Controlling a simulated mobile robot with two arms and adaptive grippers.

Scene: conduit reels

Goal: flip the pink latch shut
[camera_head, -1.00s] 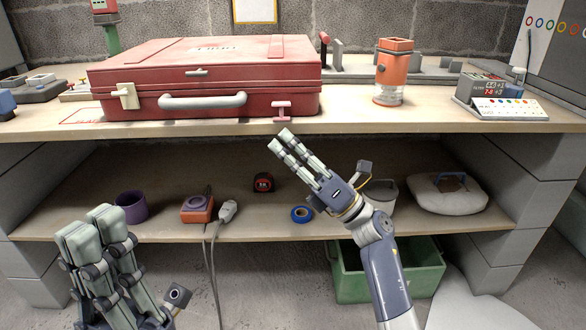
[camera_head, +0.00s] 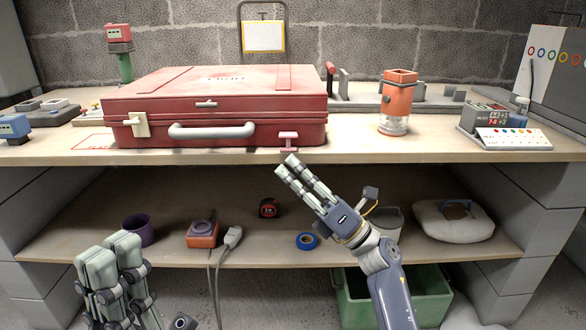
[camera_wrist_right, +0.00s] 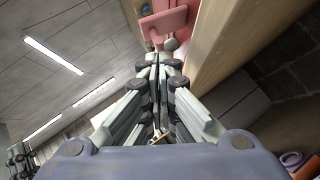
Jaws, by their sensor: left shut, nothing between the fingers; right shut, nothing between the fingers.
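The red case (camera_head: 215,105) lies with its lid down on the workbench. The pink latch (camera_head: 288,140) is at the right of its front face and hangs down as a T-shaped tab; a cream latch (camera_head: 136,124) is at the left. My right gripper (camera_head: 285,167) is shut and empty, its fingertips just below the pink latch, in front of the bench edge. In the right wrist view the pink latch (camera_wrist_right: 165,22) shows just beyond the fingertips (camera_wrist_right: 160,62); I cannot tell whether they touch. My left gripper (camera_head: 110,248) is shut and empty, low at the left.
The bench's front edge (camera_head: 400,152) runs close behind my right gripper. An orange canister (camera_head: 397,100) and a small meter (camera_head: 487,118) stand to the right. The shelf below holds a purple cup (camera_head: 139,230), a tape measure (camera_head: 268,208) and blue tape (camera_head: 307,240).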

